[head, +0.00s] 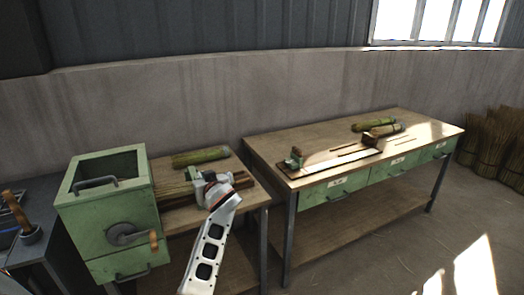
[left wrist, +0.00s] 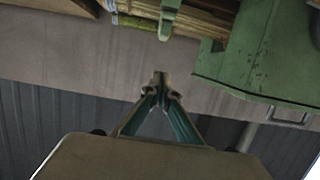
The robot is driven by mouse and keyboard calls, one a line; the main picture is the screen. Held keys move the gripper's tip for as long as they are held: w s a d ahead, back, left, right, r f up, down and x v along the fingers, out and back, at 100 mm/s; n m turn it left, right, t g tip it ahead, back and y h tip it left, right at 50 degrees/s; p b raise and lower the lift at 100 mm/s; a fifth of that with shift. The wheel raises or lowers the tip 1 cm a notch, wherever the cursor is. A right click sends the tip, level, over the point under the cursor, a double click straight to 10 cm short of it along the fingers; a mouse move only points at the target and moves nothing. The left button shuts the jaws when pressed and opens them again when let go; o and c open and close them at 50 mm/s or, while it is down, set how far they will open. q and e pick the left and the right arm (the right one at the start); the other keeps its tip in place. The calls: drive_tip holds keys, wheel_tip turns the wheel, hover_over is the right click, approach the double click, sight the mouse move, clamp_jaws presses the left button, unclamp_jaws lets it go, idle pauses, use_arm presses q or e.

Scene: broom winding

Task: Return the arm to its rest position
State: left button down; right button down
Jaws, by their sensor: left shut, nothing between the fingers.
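My left arm (head: 207,255) rises from the bottom of the head view, and its gripper (head: 198,177) is over the small wooden bench beside the green machine. In the left wrist view the two fingers of my left gripper (left wrist: 160,80) meet at the tips with nothing between them. The green winding machine (head: 118,205) has a crank with a wooden handle on its front. Part of the green machine (left wrist: 275,50) also shows at the upper right of the left wrist view, with sticks to its left. My right gripper is not in view.
A green-brown bundle (head: 200,157) and long sticks (head: 175,187) lie on the small bench. The larger workbench (head: 262,158) at right carries a long metal-edged fixture (head: 328,161) and more bundles (head: 374,124). Brush bundles (head: 495,140) stand at far right. The floor in front is clear.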

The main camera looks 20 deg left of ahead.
use_arm(q)
drive_tip(key=s+d+f+m+t+h, duration=0.1)
drive_tip(key=s+d+f+m+h, duration=0.5)
drive_tip(key=f, duration=0.5)
drive_tip(key=s+d+f+m+t+h, duration=0.1)
drive_tip(key=s+d+f+m+h, duration=0.15)
drive_tip(key=s+d+f, duration=0.65)
drive_tip(key=s+d+f+m+h, duration=0.1)
drive_tip(key=s+d+f, duration=0.2)
drive_tip(key=s, duration=0.3)
drive_tip(key=s+d+f+m+h, duration=0.2)
drive_tip(key=s+d+f, duration=0.2)
drive_tip(key=s, duration=0.3)
drive_tip(key=s+d+f+m+g+h, duration=0.1)
drive_tip(key=s+d+f+m+h, duration=0.1)
drive_tip(key=s, duration=0.4)
drive_tip(key=d+f, duration=0.1)
drive_tip(key=d, duration=0.1)
drive_tip(key=shift+s+d+f, duration=0.15)
drive_tip(key=shift+d+f, duration=0.05)
drive_tip(key=shift+d, duration=0.2)
drive_tip(key=shift+a, duration=0.2)
